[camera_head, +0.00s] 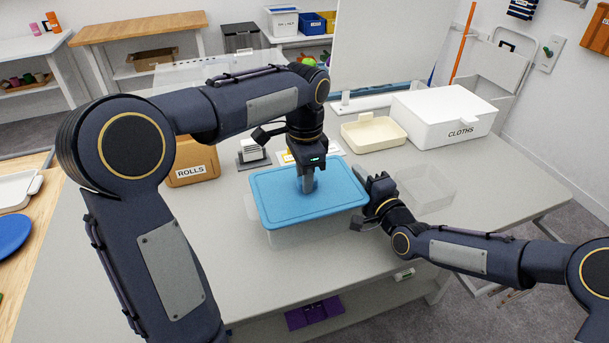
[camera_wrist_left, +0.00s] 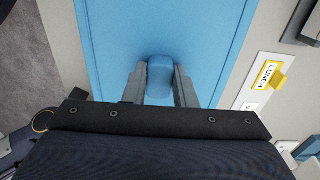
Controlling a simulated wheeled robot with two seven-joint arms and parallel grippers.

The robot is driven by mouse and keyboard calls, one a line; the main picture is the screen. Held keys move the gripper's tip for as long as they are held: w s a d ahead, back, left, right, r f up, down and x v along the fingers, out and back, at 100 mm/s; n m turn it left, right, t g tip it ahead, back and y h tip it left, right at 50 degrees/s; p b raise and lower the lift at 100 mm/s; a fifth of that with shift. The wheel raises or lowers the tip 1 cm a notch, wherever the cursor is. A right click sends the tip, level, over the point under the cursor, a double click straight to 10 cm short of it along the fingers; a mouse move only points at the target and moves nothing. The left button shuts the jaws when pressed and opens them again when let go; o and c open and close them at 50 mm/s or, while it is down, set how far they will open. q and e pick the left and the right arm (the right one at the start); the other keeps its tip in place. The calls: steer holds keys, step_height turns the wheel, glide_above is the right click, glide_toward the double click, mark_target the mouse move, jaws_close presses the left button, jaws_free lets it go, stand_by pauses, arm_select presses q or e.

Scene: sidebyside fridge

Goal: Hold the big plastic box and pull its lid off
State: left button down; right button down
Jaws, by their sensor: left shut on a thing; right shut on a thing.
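The big plastic box (camera_head: 292,236) is translucent and stands on the grey table, with its blue lid (camera_head: 325,204) lying on top of it. The lid fills much of the left wrist view (camera_wrist_left: 115,45). My left gripper (camera_head: 308,186) comes down from above and is shut on the lid's raised blue knob (camera_wrist_left: 160,75), with a finger on each side. My right gripper (camera_head: 368,198) is at the right side of the box, close to the lid's right edge. Its fingertips are partly hidden, and it is shut on the box's side there.
A clear empty tray (camera_head: 428,185) stands right of my right gripper. A white CLOTHS box (camera_head: 443,112) and a cream tray (camera_head: 375,138) stand behind. A ROLLS carton (camera_head: 193,163) is behind left. The table's front left is clear.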

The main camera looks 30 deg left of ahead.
arm_select(q)
steer(key=c, duration=1.7)
jaws_free()
jaws_close()
steer(key=shift+r, duration=0.15)
steer(key=shift+r, duration=1.2)
steer(key=shift+r, duration=0.15)
steer(key=shift+r, duration=1.85)
